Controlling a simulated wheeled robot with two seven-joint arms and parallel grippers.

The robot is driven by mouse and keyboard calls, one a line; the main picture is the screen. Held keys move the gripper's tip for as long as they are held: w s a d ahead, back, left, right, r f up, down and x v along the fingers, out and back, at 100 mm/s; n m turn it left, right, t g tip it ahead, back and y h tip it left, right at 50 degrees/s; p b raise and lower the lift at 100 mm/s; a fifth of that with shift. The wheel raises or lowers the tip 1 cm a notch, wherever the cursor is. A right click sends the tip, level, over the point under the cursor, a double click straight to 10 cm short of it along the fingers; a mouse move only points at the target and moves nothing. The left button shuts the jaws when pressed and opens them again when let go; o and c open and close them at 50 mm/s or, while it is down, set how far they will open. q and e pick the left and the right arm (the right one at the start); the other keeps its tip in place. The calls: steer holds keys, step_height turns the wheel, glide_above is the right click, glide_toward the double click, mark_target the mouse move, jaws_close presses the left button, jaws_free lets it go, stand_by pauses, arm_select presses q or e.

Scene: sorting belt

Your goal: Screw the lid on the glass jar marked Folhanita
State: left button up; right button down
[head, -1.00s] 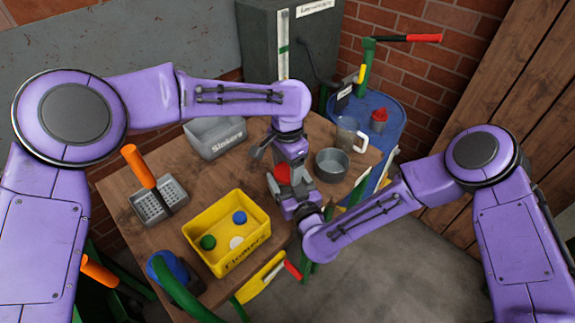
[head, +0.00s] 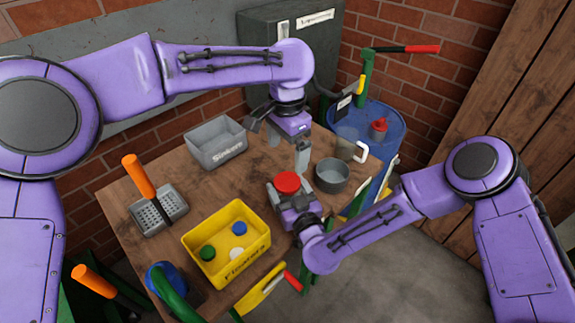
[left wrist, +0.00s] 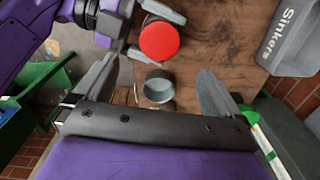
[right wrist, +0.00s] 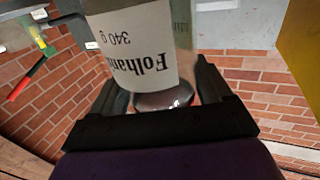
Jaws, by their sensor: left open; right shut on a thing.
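A red lid (head: 288,182) sits on top of the thing in my right gripper, and it also shows in the left wrist view (left wrist: 159,41). My right gripper (head: 292,197) is shut on the glass jar, whose white label reads "Folha…" and 340 g in the right wrist view (right wrist: 138,55). That label appears upside down in the picture. Most of the jar is hidden under the lid in the head view. I cannot tell how tightly the lid sits. My left gripper (head: 286,145) is open and empty, above and apart from the lid.
A grey round tin (head: 332,176) stands just right of the lid. A yellow Floaters bin (head: 226,260) holds several small discs. A grey Sinkers bin (head: 215,143) stands at the back left.

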arm_select(q)
step_height(320, 180, up, 3)
steer(key=shift+f, duration=0.2)
arm_select(e)
jaws_free()
arm_select(q)
steer(key=shift+f, duration=0.1)
arm_select(e)
steer(key=shift+s, duration=0.1)
steer(key=b+v, duration=0.3)
steer(key=v, duration=0.6)
steer(key=shift+s+f, duration=0.1)
steer(key=shift+f, duration=0.05)
arm_select(q)
step_height(320, 180, down, 4)
steer(key=shift+r+b, duration=0.25)
steer(key=shift+b, duration=0.1)
arm_select(e)
steer(key=shift+s+d, duration=0.3)
steer(key=shift+s, duration=0.2)
